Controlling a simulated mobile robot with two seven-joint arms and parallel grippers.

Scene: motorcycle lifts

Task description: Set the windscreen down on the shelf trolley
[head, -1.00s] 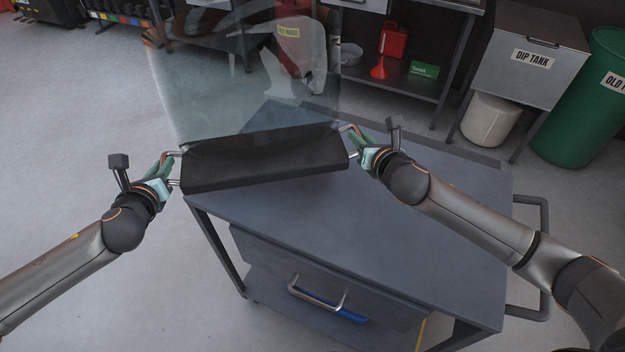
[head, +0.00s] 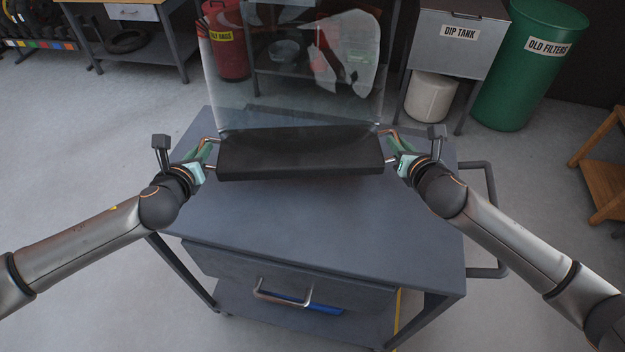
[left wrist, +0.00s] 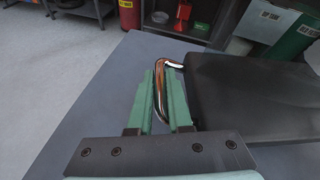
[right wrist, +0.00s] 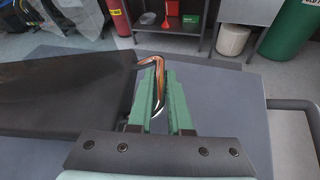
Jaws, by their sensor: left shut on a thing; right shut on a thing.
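The windscreen is a clear upright pane (head: 290,75) on a black base block (head: 300,152) with a metal handle at each end. In the head view it is over the back half of the grey shelf trolley (head: 320,225). My left gripper (head: 207,158) is shut on the left handle (left wrist: 160,90). My right gripper (head: 394,156) is shut on the right handle (right wrist: 157,85). The base looks level and appears slightly above the trolley top; whether it touches is hard to tell. The top's front half is bare.
The trolley has a drawer with a metal handle (head: 283,295) in front and a push rail (head: 490,220) on its right. Behind stand a dip tank (head: 455,45), a green filter bin (head: 525,70) and a red bin (head: 228,50). A wooden stand (head: 600,170) is at right.

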